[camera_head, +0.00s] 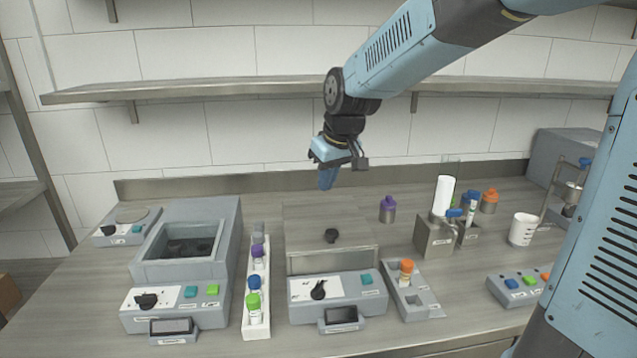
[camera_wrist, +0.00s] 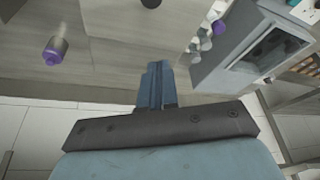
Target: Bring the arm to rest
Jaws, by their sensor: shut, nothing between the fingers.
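My gripper (camera_head: 327,180) hangs in the air over the back of the bench, below the wall shelf, with its fingertips pointing down. Its blue fingers are shut together with nothing between them. In the wrist view the closed fingers (camera_wrist: 157,84) show in the middle, clear of every object. My blue arm reaches in from the upper right in the head view.
Below stands a grey machine with a black knob (camera_head: 331,236). A white rack (camera_head: 257,300) of capped bottles is left of it. A purple-capped bottle (camera_head: 388,209) stands behind right. The wall shelf (camera_head: 230,88) runs behind my arm. A white cup (camera_head: 522,230) stands right.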

